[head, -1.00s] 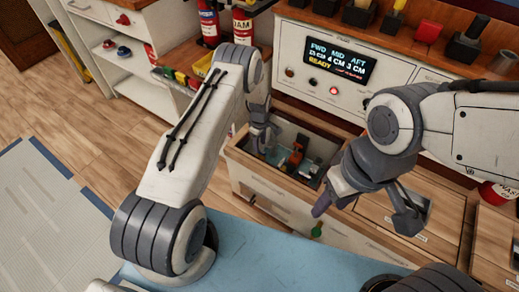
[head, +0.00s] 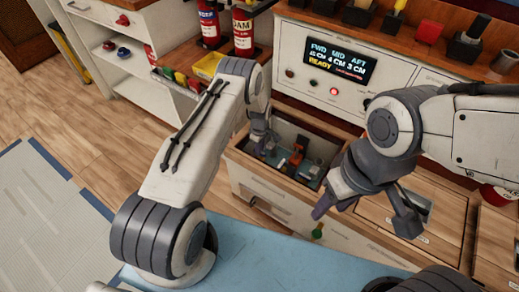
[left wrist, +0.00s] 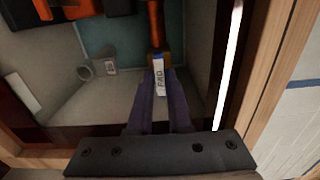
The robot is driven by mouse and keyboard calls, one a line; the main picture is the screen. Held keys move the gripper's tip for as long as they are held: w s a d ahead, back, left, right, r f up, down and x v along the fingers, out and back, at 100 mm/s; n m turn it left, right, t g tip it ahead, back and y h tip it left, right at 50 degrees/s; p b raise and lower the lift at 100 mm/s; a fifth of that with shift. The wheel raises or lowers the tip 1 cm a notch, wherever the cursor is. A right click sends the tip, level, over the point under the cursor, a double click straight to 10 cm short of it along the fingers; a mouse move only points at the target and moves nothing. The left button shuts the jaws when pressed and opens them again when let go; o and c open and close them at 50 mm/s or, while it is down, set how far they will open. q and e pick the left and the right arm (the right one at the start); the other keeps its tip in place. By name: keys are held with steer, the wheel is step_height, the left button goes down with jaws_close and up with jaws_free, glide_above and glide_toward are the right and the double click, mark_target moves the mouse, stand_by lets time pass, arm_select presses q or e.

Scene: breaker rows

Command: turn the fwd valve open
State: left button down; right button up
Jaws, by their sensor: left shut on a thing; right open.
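The fwd valve's handle carries a white label reading FWD with a blue end (left wrist: 159,80) in the left wrist view. It joins an orange pipe or stem (left wrist: 156,25) just beyond. My left gripper (left wrist: 160,100) has its purple fingers shut on this handle. In the head view my left gripper (head: 263,139) reaches into the open compartment (head: 240,158), at its left end, and the handle is too small to make out there. My right gripper (head: 365,207) is open and empty, above the cabinet front, right of the compartment.
An orange handle (head: 297,157) stands mid-compartment. The compartment's wooden rim (left wrist: 268,75) runs close right of my left gripper. Extinguishers (head: 243,32) stand behind.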

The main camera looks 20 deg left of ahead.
arm_select(q)
steer(key=m+b, duration=0.1)
steer(key=m, duration=0.3)
steer(key=m+b, duration=0.1)
steer(key=m, duration=0.3)
steer(key=shift+m, duration=0.3)
steer(key=m+b, duration=0.1)
steer(key=m, duration=0.8)
stand_by(0.5)
steer(key=c, duration=0.8)
jaws_free()
steer(key=shift+c, duration=0.2)
